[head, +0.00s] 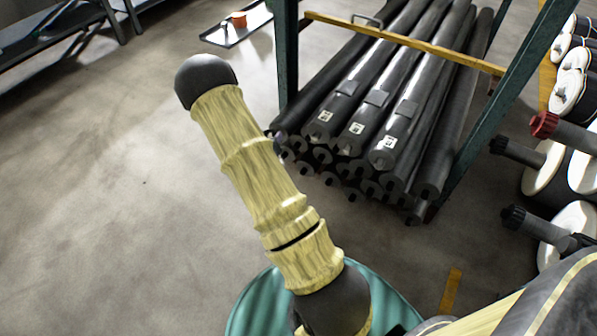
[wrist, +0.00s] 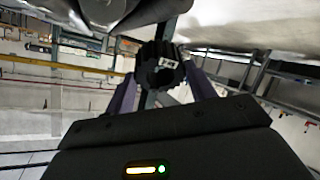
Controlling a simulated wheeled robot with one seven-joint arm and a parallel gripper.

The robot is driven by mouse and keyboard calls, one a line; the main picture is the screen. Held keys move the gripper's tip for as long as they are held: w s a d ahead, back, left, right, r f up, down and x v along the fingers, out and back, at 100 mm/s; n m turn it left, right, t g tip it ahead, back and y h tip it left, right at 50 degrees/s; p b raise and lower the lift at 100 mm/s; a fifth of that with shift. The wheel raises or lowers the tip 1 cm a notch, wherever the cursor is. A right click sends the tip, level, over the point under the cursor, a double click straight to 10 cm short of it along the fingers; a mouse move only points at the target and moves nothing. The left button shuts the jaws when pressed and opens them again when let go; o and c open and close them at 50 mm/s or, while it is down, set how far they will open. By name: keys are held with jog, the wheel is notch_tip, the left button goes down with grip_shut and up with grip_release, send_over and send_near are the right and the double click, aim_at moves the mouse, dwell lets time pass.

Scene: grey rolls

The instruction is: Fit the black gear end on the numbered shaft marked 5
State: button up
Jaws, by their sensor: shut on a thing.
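In the wrist view, my gripper (wrist: 160,88) is shut on the black gear end (wrist: 150,78), a toothed ring between the two dark fingers. Something pale with dark marks shows at the ring's centre, too small to read. My gripper is not visible in the head view. There, grey shafts stick out of the white-ended rolls at the right. One bears a red gear end (head: 544,125), and two bear black ends (head: 499,146) and (head: 514,217). I cannot make out a shaft marked 5.
A stack of dark grey rolls (head: 400,90) with small white labels lies in a green-framed rack (head: 287,55) with a yellow bar (head: 400,42). A tray (head: 238,30) with an orange pot (head: 238,20) stands on the floor behind. The concrete floor at left is clear.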

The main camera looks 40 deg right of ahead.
jog(key=s+d+f+h+b, duration=0.2)
jog(key=f+b, duration=0.4)
jog(key=b, duration=0.4)
jog(key=s+d+f+m+t+h+b, duration=0.1)
jog(key=d+f+h+b, duration=0.4)
jog(key=b, duration=0.6)
jog(key=shift+s+d+f+h, duration=0.3)
jog(key=shift+s+d+f, duration=0.2)
jog(key=shift+d, duration=0.4)
jog(key=shift+w, duration=0.15)
send_near(314, 139)
jog(key=shift+w+d+r, duration=0.8)
jog(key=shift+d, duration=0.15)
jog(key=shift+w+d, duration=0.35)
jog(key=shift+d, duration=0.3)
jog(key=shift+d+f+x, duration=0.1)
jog(key=shift+f+x, duration=0.1)
jog(key=shift+x, duration=0.85)
jog(key=shift+d+f+x, duration=0.1)
jog(key=shift+f+x, duration=0.15)
jog(key=shift+x, duration=0.8)
